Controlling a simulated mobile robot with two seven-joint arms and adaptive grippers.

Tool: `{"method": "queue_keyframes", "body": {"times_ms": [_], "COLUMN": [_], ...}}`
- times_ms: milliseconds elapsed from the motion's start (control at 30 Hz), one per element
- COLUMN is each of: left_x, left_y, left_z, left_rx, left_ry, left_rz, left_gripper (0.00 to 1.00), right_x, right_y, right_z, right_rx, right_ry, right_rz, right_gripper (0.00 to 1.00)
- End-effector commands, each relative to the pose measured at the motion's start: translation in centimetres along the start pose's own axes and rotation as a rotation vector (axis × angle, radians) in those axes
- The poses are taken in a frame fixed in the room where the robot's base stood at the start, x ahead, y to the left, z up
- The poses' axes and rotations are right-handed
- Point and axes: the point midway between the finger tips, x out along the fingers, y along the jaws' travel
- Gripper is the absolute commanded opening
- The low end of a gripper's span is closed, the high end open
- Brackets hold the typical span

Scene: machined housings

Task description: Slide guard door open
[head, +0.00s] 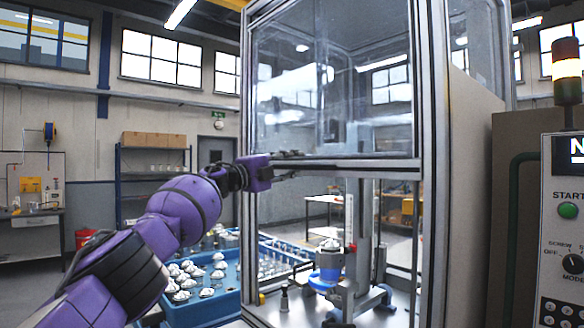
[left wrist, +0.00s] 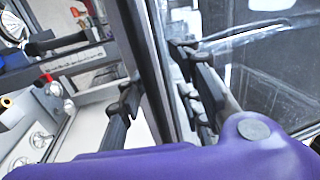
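The guard door (head: 335,85) is a clear panel in a metal frame on the front of the machine enclosure. It covers the upper part of the front, and the opening below it is uncovered. Its bottom rail (head: 375,163) runs across at mid-height. My left gripper (head: 297,163) is at the left end of this rail, with one finger above and one below it. In the left wrist view my left gripper's fingers (left wrist: 165,85) stand apart on either side of a dark and silver bar, with a gap showing beside the left finger. My right gripper is out of view.
Inside the enclosure stands a fixture with a blue and white part (head: 330,262). A blue tray (head: 215,305) of metal parts lies left of the enclosure. A control panel (head: 565,230) with a green start button and a signal lamp (head: 567,75) stand at the right.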

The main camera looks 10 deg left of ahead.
Motion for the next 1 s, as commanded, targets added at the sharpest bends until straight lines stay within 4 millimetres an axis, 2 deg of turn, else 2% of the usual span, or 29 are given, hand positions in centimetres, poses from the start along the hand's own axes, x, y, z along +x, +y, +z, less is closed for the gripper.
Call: {"method": "queue_keyframes", "body": {"times_ms": [333,567,667,1000], "left_x": [-0.1,-1.6,-2.5,-8.3], "left_y": [0.4,0.4,0.5,0.3], "left_z": [0.0,0.2,-0.1,0.1], "left_rx": [0.000,0.003,0.003,0.001], "left_ry": [0.001,0.001,0.003,-0.001], "left_rz": [0.004,0.005,0.007,0.005], "left_gripper": [0.31,0.31,0.31,0.31], "right_x": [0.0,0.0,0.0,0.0], "right_y": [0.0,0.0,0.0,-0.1], "right_z": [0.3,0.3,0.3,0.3], "right_rx": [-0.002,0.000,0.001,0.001], "right_ry": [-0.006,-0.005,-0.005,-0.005], "right_rz": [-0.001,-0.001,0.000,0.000], "right_gripper": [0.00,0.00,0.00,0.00]}}
